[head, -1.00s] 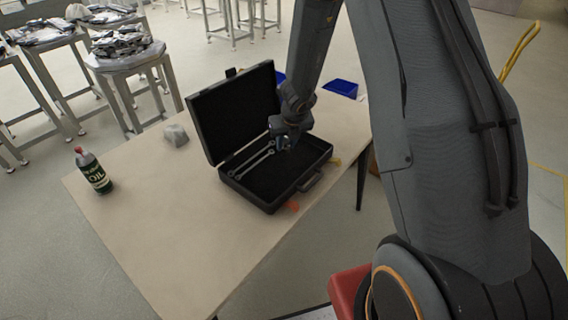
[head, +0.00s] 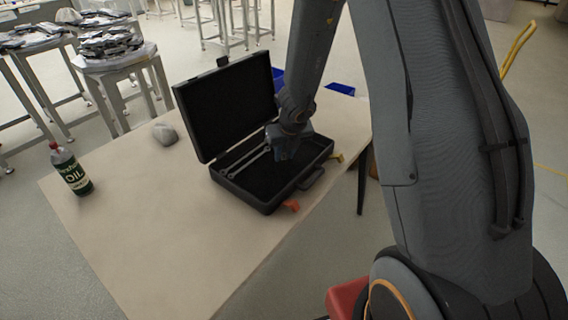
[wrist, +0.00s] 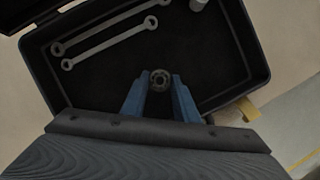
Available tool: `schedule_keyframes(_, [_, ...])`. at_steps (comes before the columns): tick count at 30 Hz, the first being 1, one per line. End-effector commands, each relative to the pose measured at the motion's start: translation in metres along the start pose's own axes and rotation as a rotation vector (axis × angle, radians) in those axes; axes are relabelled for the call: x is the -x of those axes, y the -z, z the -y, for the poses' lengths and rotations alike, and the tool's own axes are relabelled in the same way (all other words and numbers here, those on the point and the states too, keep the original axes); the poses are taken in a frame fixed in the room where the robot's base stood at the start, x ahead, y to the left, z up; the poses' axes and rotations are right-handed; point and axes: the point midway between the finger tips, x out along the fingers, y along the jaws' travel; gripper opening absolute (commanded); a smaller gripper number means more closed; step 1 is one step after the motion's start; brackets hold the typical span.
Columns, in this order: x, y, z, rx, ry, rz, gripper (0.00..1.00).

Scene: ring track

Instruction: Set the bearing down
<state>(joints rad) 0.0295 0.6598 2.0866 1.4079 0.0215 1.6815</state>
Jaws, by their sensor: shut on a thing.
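The bearing (wrist: 160,80) is a small dark metal ring between the tips of my gripper (wrist: 160,84) in the wrist view. My gripper's blue fingers are shut on it. In the head view my gripper (head: 285,152) is over the right part of the open black case (head: 262,204), and the bearing is hidden there. The case floor (wrist: 205,55) lies below the fingers in the wrist view. I cannot tell whether the bearing touches the floor.
Two wrenches (wrist: 108,35) lie along the case's far side, and a small pale cylinder (wrist: 198,4) is near them. The case lid (head: 228,108) stands open. An oil bottle (head: 70,170) and a grey lump (head: 164,134) stand left on the table (head: 150,220).

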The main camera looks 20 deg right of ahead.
Motion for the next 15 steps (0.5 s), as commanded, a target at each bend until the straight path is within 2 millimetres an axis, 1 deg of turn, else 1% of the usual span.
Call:
schedule_keyframes(1, [-0.009, 0.003, 0.000, 0.000, 0.000, 0.000, 0.04])
schedule_keyframes(6, [-0.024, 0.008, 0.000, -0.001, 0.000, 0.001, 0.04])
schedule_keyframes(10, [-0.028, 0.011, 0.000, -0.001, 0.000, 0.000, 0.04])
schedule_keyframes(15, [-0.026, 0.011, 0.000, -0.001, 0.000, 0.000, 0.04])
